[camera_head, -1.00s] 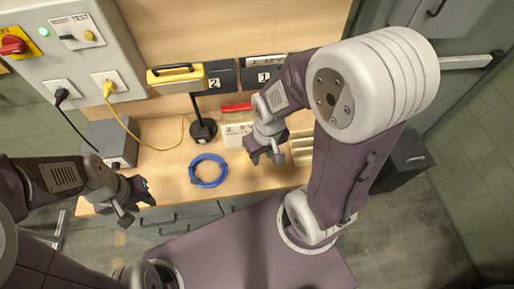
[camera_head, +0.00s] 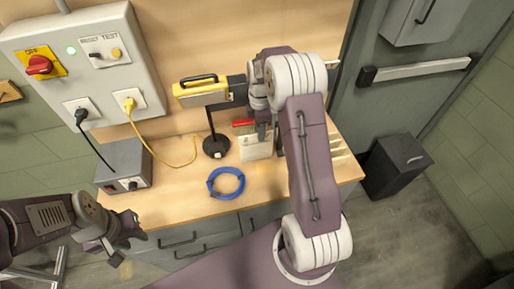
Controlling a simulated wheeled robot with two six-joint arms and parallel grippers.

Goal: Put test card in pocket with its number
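A pale card-like item (camera_head: 256,149) stands or lies on the workbench below the red item; any number on it is too small to read. A dark wall pocket (camera_head: 238,89) shows beside the yellow device, with a small white label (camera_head: 218,99) near its lower left. My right arm hides the other pocket. My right gripper (camera_head: 262,132) points down at the upper edge of the pale item; its fingers are small and partly hidden, and I cannot tell whether they touch or hold it. My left gripper (camera_head: 127,245) is open and empty off the bench's front left.
A yellow device (camera_head: 201,91) sits against the back panel. A black stand (camera_head: 216,146), a blue cable coil (camera_head: 226,183), a red item (camera_head: 243,123) and a grey box (camera_head: 125,166) are on the bench (camera_head: 182,210). A yellow cord crosses its left part.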

